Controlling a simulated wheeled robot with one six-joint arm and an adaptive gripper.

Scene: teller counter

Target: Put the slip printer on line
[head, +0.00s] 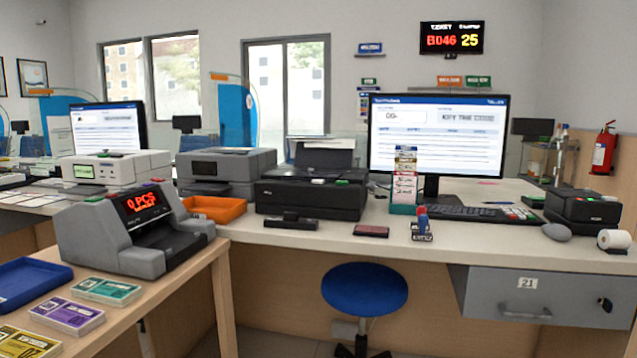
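No label names the slip printer, so I cannot tell which machine it is. A black printer (312,190) with paper standing in its rear feed is on the counter, left of the monitor. A smaller black printer (583,207) with a small green light sits at the counter's right end, beside a paper roll (614,239). A grey printer (225,168) stands left of the first one. My gripper is not in view.
A note counter (135,228) reading "0 PCS" and banknote bundles (67,314) are on the near left table. A blue stool (364,290) stands before the counter (480,250). A keyboard (465,213), stamps (421,226) and mouse (556,232) occupy the counter. Drawer 21 (545,296) is shut.

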